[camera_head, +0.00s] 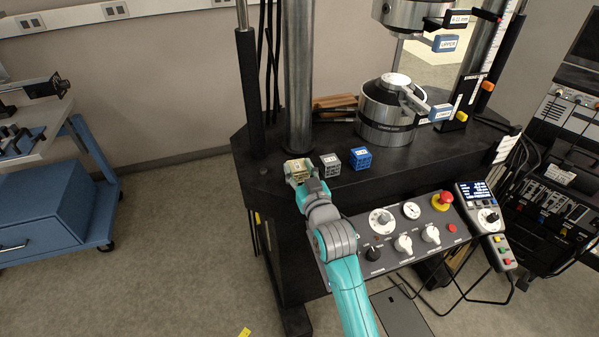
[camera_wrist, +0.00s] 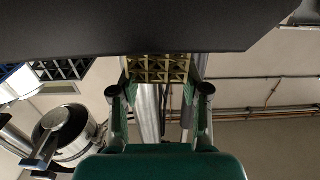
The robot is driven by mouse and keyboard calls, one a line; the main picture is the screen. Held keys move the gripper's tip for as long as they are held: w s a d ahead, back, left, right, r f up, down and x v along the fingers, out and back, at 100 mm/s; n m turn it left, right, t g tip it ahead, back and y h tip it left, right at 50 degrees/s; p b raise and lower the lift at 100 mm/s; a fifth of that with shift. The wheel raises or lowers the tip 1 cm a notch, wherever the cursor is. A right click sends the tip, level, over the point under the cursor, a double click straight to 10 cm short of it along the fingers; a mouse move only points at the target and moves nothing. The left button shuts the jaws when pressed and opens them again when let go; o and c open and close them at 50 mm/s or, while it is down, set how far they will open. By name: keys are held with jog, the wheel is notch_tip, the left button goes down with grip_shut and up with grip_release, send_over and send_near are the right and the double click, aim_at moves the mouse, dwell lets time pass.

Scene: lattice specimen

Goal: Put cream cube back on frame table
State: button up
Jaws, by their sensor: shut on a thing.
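The cream cube (camera_head: 297,165), a lattice block with a pale label on top, is at the left part of the black frame table (camera_head: 262,178), close to its front edge. In the wrist view the cream cube (camera_wrist: 158,68) shows its open lattice between my fingers, partly cut off by a dark slab edge. My gripper (camera_head: 297,176) is shut on the cream cube; it also shows in the wrist view (camera_wrist: 160,84). I cannot tell whether the cube touches the table top.
A grey cube (camera_head: 330,165) stands just right of the cream one, and a blue cube (camera_head: 360,158) further right. A thick steel column (camera_head: 299,80) rises close behind. A round steel fixture (camera_head: 386,115) stands right, and a control panel (camera_head: 408,228) juts out in front.

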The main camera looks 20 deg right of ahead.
jog(key=shift+f, duration=0.5)
jog(key=shift+f, duration=0.1)
jog(key=o, duration=1.1)
jog(key=s, duration=1.2)
